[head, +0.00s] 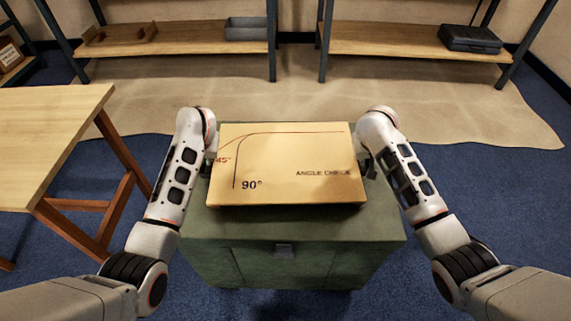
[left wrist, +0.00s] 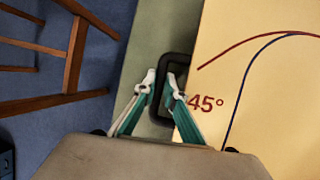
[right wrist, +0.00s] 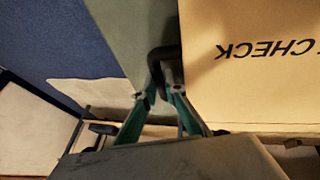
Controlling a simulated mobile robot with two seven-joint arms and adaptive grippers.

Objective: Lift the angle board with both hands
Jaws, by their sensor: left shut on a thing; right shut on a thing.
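The angle board (head: 290,160) is a flat tan board with a red line, a dark line and the marks 45°, 90° and ANGLE CHECK. It is over the top of a green chest (head: 290,222); whether it touches the chest is hard to tell. My left gripper (left wrist: 160,84) is shut on a dark handle (left wrist: 184,62) at the board's left edge. My right gripper (right wrist: 162,88) is shut on the dark handle (right wrist: 160,54) at the board's right edge. In the head view the fingers are mostly hidden by my wrists.
A wooden table (head: 45,130) stands at the left. Shelves at the back hold a wooden tray (head: 120,34), a grey bin (head: 248,29) and a black case (head: 470,39). A tan sheet (head: 300,95) lies on the blue floor between the shelves and the chest.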

